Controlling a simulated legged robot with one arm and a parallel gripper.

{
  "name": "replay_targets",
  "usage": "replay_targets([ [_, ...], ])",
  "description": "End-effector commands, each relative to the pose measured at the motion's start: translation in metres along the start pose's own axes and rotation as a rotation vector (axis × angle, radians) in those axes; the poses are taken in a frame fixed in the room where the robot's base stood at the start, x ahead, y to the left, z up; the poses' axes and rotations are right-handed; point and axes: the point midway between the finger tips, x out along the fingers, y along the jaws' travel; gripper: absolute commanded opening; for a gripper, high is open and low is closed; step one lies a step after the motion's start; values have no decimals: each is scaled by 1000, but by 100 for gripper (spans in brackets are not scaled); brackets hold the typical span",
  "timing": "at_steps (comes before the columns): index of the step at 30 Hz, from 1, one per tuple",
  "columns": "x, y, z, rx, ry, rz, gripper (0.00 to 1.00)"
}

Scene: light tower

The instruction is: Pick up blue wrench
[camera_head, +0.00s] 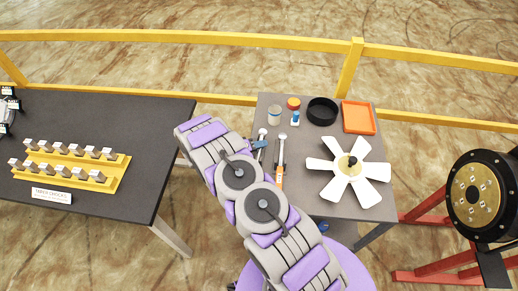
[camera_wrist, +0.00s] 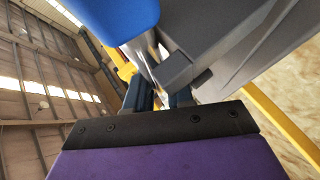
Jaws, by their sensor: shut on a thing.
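The blue wrench shows its silver head (camera_head: 262,132) in the head view, at the left side of the small grey table (camera_head: 330,207). The rest of it is hidden by my arm and gripper. My gripper (camera_head: 259,145) is at the wrench, just below its silver head, and is shut on it. In the wrist view my gripper's dark fingers (camera_wrist: 162,97) are close together, and a large blue shape, likely the wrench handle (camera_wrist: 110,15), fills the top left. I cannot tell whether the wrench is clear of the tabletop.
An orange-handled wrench (camera_head: 280,172) lies just right of my gripper. A white fan (camera_head: 350,170), an orange tray (camera_head: 358,117), a black ring (camera_head: 322,110) and small containers (camera_head: 294,104) share the table. A dark table (camera_head: 150,120) stands left; yellow railing (camera_head: 200,36) runs behind.

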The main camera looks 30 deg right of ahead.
Motion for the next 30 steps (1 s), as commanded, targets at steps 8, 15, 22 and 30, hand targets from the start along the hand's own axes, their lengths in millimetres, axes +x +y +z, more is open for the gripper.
replay_targets([
  [8, -1, 1, 0, -1, -1, -4, 0],
  [15, -10, 22, -10, 3, 1, -3, 0],
  [22, -26, 41, 16, -6, 1, -2, 0],
  [30, -47, 60, 65, -5, 4, 1, 0],
])
